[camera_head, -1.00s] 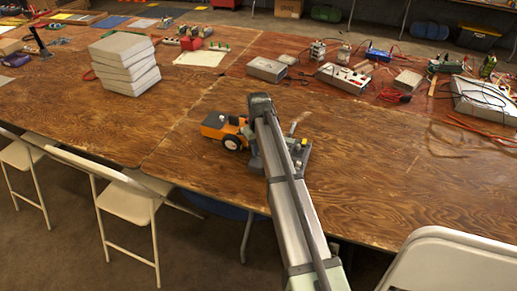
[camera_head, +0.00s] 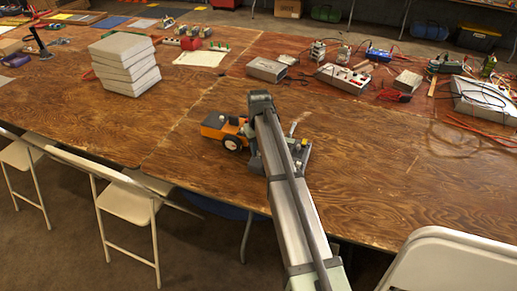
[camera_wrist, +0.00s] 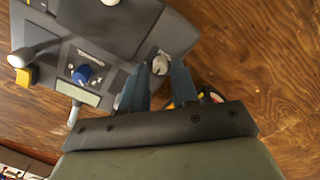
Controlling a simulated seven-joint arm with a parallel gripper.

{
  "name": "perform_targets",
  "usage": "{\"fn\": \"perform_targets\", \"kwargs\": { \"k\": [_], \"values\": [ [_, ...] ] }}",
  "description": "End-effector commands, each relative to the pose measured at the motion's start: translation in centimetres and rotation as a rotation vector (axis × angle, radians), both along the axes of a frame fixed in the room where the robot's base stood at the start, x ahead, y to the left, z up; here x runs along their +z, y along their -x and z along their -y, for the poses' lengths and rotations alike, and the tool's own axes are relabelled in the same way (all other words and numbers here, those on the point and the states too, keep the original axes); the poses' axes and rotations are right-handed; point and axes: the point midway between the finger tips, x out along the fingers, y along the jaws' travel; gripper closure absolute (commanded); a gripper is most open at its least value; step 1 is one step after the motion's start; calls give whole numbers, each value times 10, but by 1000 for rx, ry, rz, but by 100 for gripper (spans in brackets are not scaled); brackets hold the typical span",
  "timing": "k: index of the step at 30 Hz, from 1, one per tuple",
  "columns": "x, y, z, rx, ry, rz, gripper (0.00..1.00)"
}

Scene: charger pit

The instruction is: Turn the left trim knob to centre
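A dark grey transmitter (camera_head: 303,158) lies on the wooden table, partly hidden behind my arm in the head view. In the wrist view the transmitter (camera_wrist: 118,48) shows its top face, with a blue knob (camera_wrist: 82,74) and a silver-grey round knob (camera_wrist: 160,63). I cannot tell which is the left trim knob. My gripper (camera_wrist: 159,72) points down at the transmitter, its two blue fingers spaced apart. The silver-grey knob shows in the gap at the fingertips. I cannot tell whether the fingers touch it. The blue knob is clear of the fingers.
An orange toy vehicle (camera_head: 222,128) stands just left of the transmitter. A stack of grey boxes (camera_head: 125,65) is at the left. Grey cases, cables and instruments (camera_head: 345,78) line the back right. Table around the transmitter is mostly bare.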

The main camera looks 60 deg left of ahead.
Motion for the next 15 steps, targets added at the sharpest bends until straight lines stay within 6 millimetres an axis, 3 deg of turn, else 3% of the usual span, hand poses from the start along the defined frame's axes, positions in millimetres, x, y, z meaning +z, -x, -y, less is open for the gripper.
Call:
{"fn": "perform_targets", "kwargs": {
  "k": [15],
  "values": [
    [95, 0, -1, 0, -2, 1, 71]
  ]
}}
